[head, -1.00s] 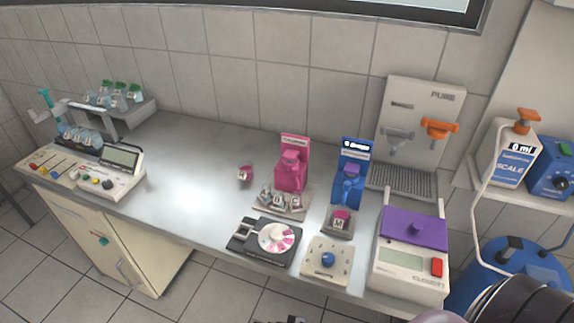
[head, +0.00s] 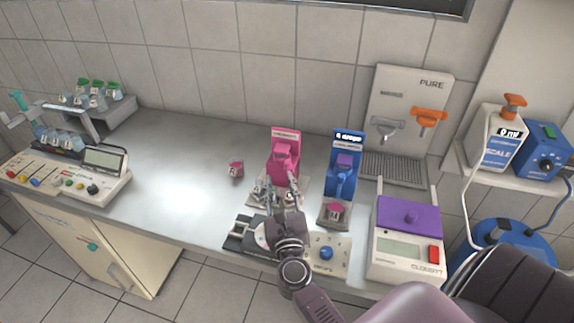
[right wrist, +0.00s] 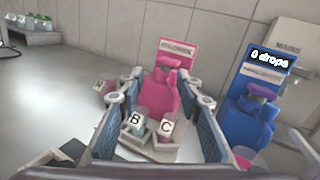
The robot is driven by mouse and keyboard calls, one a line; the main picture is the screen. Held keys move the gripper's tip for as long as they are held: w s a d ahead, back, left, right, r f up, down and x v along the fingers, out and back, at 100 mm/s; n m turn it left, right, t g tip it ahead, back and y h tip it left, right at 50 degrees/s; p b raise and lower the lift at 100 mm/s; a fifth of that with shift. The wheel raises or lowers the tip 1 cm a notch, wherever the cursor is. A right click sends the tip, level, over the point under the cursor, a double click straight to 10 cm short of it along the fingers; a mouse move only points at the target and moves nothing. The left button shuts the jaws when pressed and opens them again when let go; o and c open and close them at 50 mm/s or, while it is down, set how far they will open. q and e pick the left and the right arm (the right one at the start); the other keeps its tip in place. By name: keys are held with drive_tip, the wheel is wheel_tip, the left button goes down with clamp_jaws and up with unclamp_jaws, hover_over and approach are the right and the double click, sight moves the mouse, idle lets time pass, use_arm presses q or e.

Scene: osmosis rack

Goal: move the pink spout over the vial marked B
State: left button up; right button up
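The pink dispenser (head: 285,142) stands upright on the bench, and its pink spout (head: 284,162) juts toward me. The spout also shows in the right wrist view (right wrist: 160,88), beyond the vials. The vial marked B (right wrist: 136,121) and the vial marked C (right wrist: 165,129) stand below it on a small tray; I cannot tell which vial the spout is over. My right gripper (head: 280,183) is just in front of the dispenser. In the right wrist view its fingers (right wrist: 160,95) are wide apart, with B, C and the spout between them and nothing held. My left gripper is out of view.
A blue dispenser (head: 346,150) with a pink-capped vial stands close to the right. A purple-lidded device (head: 408,238) is at right front.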

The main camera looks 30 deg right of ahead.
sight(288, 168)
drive_tip(key=shift+w+d+f+m+g+h+p, duration=0.3)
drive_tip(key=shift+w+d+m, duration=0.25)
drive_tip(key=shift+w+d, duration=0.5)
drive_tip(key=shift+w+d+f+m+g+h+p, duration=0.1)
drive_tip(key=shift+w+d+m+g+h+p, duration=0.3)
drive_tip(key=shift+w+d, duration=0.6)
drive_tip(key=shift+w+d+f+m+g+h+p, duration=0.1)
drive_tip(key=shift+w+d+f+m+g+p, duration=0.15)
drive_tip(key=shift+w+d+m, duration=0.6)
drive_tip(key=shift+d, duration=0.35)
drive_tip(key=shift+c, duration=0.6)
clamp_jaws()
